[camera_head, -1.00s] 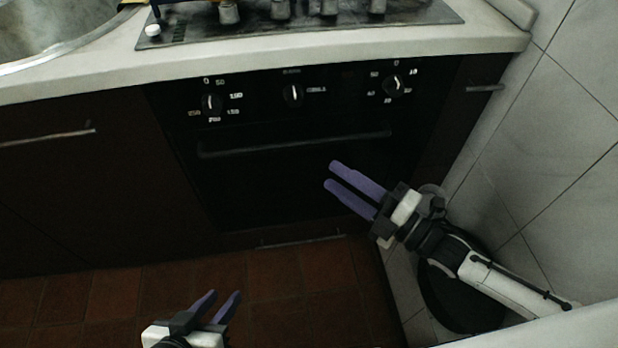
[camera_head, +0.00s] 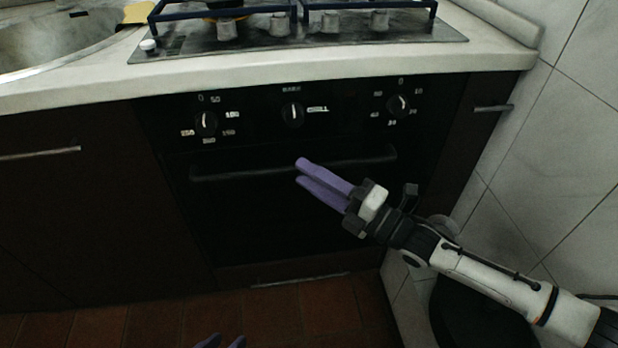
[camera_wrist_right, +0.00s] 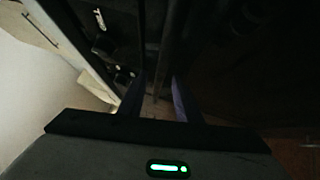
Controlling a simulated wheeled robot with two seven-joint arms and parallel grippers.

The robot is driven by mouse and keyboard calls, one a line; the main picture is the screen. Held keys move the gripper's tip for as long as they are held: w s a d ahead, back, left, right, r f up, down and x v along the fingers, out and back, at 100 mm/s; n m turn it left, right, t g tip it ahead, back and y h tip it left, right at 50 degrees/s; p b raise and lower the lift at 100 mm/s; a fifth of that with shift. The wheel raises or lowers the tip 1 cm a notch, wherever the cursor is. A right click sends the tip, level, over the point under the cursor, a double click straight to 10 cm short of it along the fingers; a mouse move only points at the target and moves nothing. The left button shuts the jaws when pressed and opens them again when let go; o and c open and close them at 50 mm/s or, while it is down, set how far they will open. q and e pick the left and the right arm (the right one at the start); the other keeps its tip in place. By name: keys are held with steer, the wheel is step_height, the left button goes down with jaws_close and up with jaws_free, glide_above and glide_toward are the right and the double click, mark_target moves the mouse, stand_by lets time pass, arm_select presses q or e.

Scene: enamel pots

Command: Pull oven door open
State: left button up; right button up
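The black oven door (camera_head: 250,225) is closed, below a panel with three knobs. Its dark bar handle (camera_head: 240,172) runs across the top of the door. My right gripper (camera_head: 301,171) has purple fingers that reach in from the right, with their tips at the middle of the handle. In the right wrist view the fingers (camera_wrist_right: 157,100) are apart, with a dark bar running lengthwise ahead of them. I cannot tell whether they touch the handle. My left gripper (camera_head: 222,342) shows only its fingertips at the bottom edge, apart and empty.
A pale worktop (camera_head: 330,68) with a gas hob (camera_head: 300,40) lies above the oven. A tiled wall (camera_head: 545,150) closes the right side, with a dark round object (camera_head: 470,315) on the floor. Dark cabinets (camera_head: 70,220) stand left. The tiled floor (camera_head: 150,325) in front is clear.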

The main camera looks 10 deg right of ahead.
arm_select(q)
steer(key=shift+s+f, duration=0.1)
arm_select(e)
steer(key=shift+w+a, duration=0.2)
steer(key=shift+a, duration=0.05)
jaws_close()
steer(key=shift+s, duration=0.1)
